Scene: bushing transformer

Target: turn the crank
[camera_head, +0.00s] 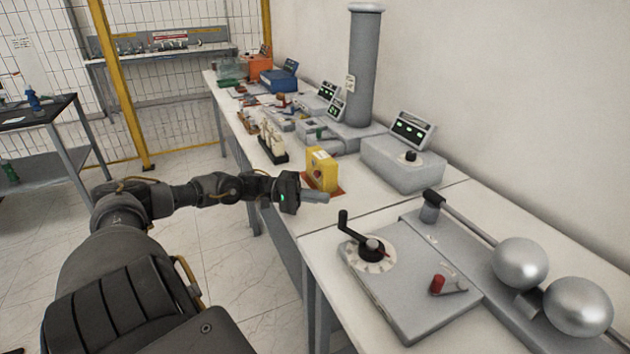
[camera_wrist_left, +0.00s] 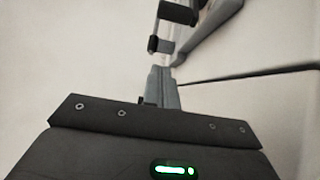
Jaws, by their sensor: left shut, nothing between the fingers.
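The crank (camera_head: 351,232) is a black arm with an upright black handle, mounted on a white round dial on a grey base plate (camera_head: 410,310) at the right of the head view. My left gripper (camera_head: 318,197) is over the table edge, up and left of the crank handle in the picture and apart from it. Its fingers are together with nothing between them. In the left wrist view the closed fingers (camera_wrist_left: 163,88) point at dark cylindrical parts (camera_wrist_left: 178,12) that I cannot identify for certain. My right gripper is not in view.
A red-handled lever (camera_head: 437,284) sits on the same plate. Two metal spheres (camera_head: 520,263) and a black-topped post (camera_head: 432,207) stand beyond it. A yellow box (camera_head: 321,170) and a grey instrument box (camera_head: 403,165) stand on the bench behind.

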